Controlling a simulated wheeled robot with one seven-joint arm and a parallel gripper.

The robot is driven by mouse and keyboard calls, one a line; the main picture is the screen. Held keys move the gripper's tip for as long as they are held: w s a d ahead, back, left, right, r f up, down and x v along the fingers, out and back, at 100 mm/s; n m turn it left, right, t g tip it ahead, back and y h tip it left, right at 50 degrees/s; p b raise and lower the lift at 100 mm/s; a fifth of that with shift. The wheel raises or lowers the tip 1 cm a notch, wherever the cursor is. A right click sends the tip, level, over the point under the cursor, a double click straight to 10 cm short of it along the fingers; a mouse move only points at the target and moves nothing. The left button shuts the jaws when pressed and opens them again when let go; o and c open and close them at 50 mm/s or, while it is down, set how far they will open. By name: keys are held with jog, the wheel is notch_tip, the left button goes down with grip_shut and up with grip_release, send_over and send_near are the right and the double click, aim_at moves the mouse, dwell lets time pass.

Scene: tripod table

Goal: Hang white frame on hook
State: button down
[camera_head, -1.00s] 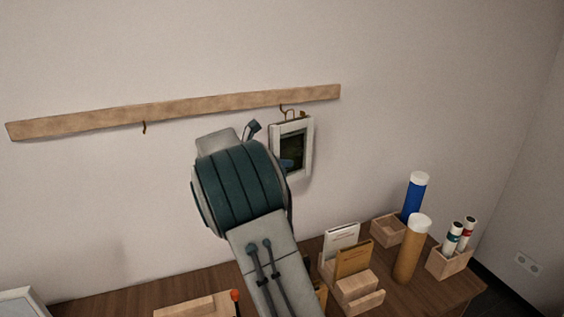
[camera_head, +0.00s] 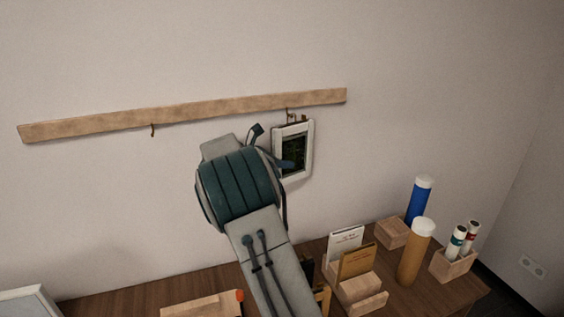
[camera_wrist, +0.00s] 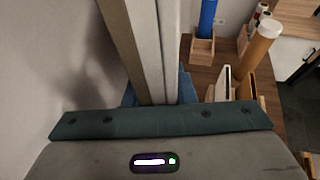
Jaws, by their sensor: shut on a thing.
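The white frame (camera_head: 306,155) has a dark picture and hangs upright against the wall at the right end of the wooden rail, just below the right hook (camera_head: 289,113). In the wrist view the frame (camera_wrist: 170,50) is seen edge-on, running up from my gripper. My gripper (camera_head: 287,164) is shut on the frame's left side. Its fingers are mostly hidden behind my arm, and blue finger parts show beside the frame in the wrist view. I cannot tell whether the frame's hanger is around the hook or only beside it.
The wooden rail (camera_head: 190,114) has another hook (camera_head: 152,130) to the left, empty. On the desk below stand a blue tube (camera_head: 418,200), a brown tube (camera_head: 415,252), a holder with cards (camera_head: 356,283) and a box of small rolls (camera_head: 453,265).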

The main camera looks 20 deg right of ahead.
dwell(0.3)
jog(key=c, duration=1.1)
grip_release()
jog(key=shift+a, duration=0.1)
